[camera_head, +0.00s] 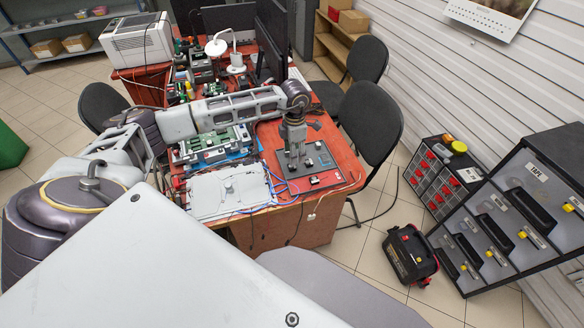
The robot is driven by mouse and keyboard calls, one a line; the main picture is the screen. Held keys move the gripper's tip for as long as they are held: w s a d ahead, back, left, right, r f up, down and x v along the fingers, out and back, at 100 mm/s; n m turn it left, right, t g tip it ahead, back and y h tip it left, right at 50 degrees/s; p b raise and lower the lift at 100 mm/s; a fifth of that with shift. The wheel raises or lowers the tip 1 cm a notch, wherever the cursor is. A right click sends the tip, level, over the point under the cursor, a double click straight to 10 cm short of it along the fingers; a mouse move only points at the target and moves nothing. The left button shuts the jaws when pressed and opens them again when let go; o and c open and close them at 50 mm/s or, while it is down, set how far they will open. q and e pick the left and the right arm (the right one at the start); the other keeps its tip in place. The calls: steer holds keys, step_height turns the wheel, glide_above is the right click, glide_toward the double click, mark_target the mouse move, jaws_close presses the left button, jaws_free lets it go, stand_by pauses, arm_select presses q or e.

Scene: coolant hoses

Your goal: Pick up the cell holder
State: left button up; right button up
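My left arm reaches in from the left across the red table. My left gripper (296,158) points down over a flat dark grey plate (324,160) near the table's front right corner. The plate carries small dark parts and a red and white piece; it may be the cell holder, but I cannot be sure. The fingertips are at or just above the plate and too small to show whether they are open, shut or touching. My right gripper is not in view.
A white flat panel (228,192) with blue hoses lies left of the plate. Green circuit boards (212,145), a white lamp (235,62) and dark monitors crowd the table behind. Black chairs (371,118) stand at its right side. A drawer cabinet (530,205) stands far right.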

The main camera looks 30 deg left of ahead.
mark_target(292, 167)
arm_select(q)
steer(key=shift+f, duration=0.8)
steer(key=shift+w+a+f, duration=0.1)
steer(key=shift+w+f, duration=0.05)
steer(key=shift+f, duration=0.8)
steer(key=shift+w+f, duration=0.15)
steer(key=shift+f, duration=1.5)
steer(key=c, duration=0.7)
steer(key=shift+c, duration=0.5)
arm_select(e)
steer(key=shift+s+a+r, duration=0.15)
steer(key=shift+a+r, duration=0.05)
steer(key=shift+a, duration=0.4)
